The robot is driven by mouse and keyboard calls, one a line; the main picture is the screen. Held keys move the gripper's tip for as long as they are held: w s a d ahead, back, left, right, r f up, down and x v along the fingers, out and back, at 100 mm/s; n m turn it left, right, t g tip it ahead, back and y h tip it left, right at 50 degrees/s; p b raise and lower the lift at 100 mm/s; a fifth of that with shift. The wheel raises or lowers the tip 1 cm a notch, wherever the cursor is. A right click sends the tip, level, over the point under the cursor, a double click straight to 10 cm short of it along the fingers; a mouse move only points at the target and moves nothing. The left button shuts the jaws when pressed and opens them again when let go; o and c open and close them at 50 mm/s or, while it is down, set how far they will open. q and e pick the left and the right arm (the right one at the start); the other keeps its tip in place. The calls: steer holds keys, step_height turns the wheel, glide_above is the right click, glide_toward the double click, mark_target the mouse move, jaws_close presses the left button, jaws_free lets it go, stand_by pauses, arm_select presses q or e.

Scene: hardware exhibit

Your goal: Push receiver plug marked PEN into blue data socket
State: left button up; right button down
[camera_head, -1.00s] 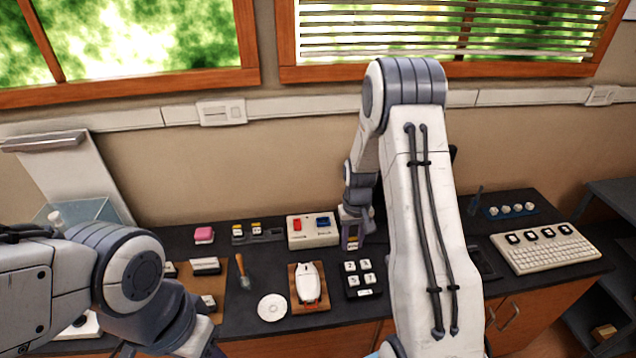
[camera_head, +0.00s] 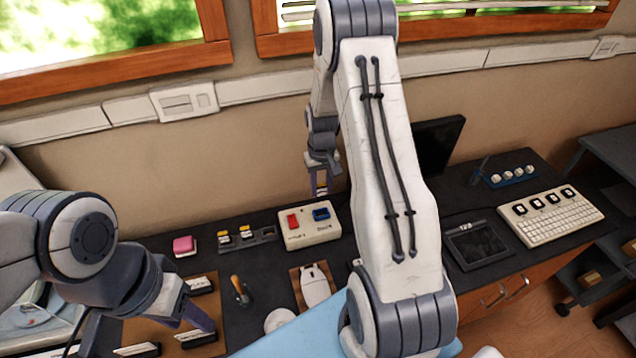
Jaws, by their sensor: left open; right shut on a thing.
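The blue data socket (camera_head: 321,213) is on the right half of a cream box (camera_head: 308,238) on the dark counter, beside a red socket (camera_head: 293,221). My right gripper (camera_head: 321,187) is shut on a small plug with a pale and yellow face (camera_head: 321,192), held up near the back of the box, above the blue socket in the picture. The plug's marking is too small to read, and the gap between it and the socket cannot be judged. My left gripper (camera_head: 188,318) is open at the lower left, over a brown board, away from the box.
A pink block (camera_head: 184,246), a wooden-handled tool (camera_head: 239,290) and a white mouse-like device (camera_head: 315,285) lie nearby. A keyboard (camera_head: 550,217) is at right. My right arm hides part of the counter.

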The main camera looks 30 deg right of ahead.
mark_target(322, 199)
step_height(322, 199, down, 4)
steer(key=b, duration=0.3)
steer(key=shift+f, duration=0.15)
steer(key=shift+f+b, duration=0.5)
steer(key=shift+f, duration=0.25)
steer(key=shift+s, duration=0.1)
stand_by(0.9)
steer(key=shift+f+b, duration=0.45)
steer(key=shift+f, duration=0.5)
stand_by(0.8)
jaws_free()
stand_by(0.4)
steer(key=shift+r, duration=0.1)
